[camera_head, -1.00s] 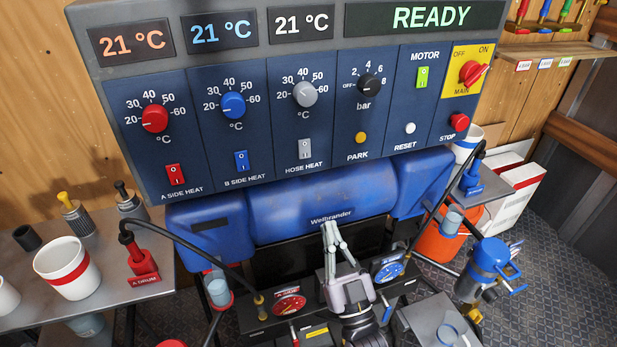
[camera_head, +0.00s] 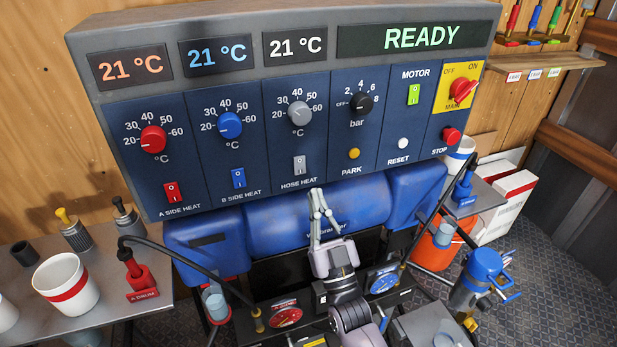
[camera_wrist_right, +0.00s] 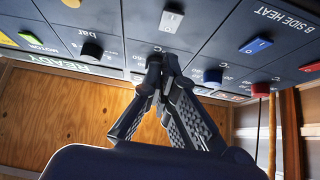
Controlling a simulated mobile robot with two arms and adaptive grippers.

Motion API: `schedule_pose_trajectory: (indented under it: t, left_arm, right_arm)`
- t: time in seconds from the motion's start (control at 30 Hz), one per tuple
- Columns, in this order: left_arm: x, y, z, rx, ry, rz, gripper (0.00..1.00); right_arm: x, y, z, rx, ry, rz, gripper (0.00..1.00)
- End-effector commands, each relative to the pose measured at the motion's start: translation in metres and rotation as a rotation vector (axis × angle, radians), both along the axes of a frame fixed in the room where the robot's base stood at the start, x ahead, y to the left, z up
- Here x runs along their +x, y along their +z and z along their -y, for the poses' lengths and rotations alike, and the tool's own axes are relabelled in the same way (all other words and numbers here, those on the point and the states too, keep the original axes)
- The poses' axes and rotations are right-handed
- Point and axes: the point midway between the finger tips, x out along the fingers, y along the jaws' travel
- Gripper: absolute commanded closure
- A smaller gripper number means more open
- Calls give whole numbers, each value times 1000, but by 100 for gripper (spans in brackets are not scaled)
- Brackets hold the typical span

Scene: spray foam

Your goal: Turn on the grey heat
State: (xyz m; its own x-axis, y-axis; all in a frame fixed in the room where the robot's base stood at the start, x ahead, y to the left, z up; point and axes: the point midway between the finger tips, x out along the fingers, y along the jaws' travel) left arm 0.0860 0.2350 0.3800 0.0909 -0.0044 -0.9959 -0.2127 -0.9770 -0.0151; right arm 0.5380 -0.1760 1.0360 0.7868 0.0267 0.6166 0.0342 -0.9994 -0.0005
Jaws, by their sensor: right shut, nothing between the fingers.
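The grey rocker switch (camera_head: 299,166) labelled HOSE HEAT is on the blue front of the control panel, below a grey knob (camera_head: 299,113). It also shows at the top of the right wrist view (camera_wrist_right: 171,20). My right gripper (camera_head: 317,192) is shut and empty, its fingers pointing up at the panel, just below and right of the grey switch in the head view. In the right wrist view the closed fingertips (camera_wrist_right: 161,60) appear near the switch, with a visible gap in the picture. I cannot tell their exact distance from the panel. My left gripper is out of view.
A blue switch (camera_head: 238,178) and a red switch (camera_head: 171,192) are left of the grey one. The yellow PARK button (camera_head: 354,153) is to its right. A blue rounded machine (camera_head: 275,215) sits below the panel. The display (camera_head: 421,37) reads READY.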

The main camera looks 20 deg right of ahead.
Motion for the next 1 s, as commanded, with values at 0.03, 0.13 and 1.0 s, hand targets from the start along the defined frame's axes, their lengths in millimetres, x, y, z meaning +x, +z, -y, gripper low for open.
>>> schedule_pose_trajectory:
  t: [0.03, 0.13, 1.0]
  left_arm:
    - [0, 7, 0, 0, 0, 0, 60]
    - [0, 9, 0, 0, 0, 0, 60]
    - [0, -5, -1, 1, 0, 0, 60]
  right_arm:
    - [9, 11, 0, 0, 0, 2, 100]
    - [26, 10, -1, 0, 0, -3, 100]
    - [56, -2, -2, 1, 0, 27, 100]
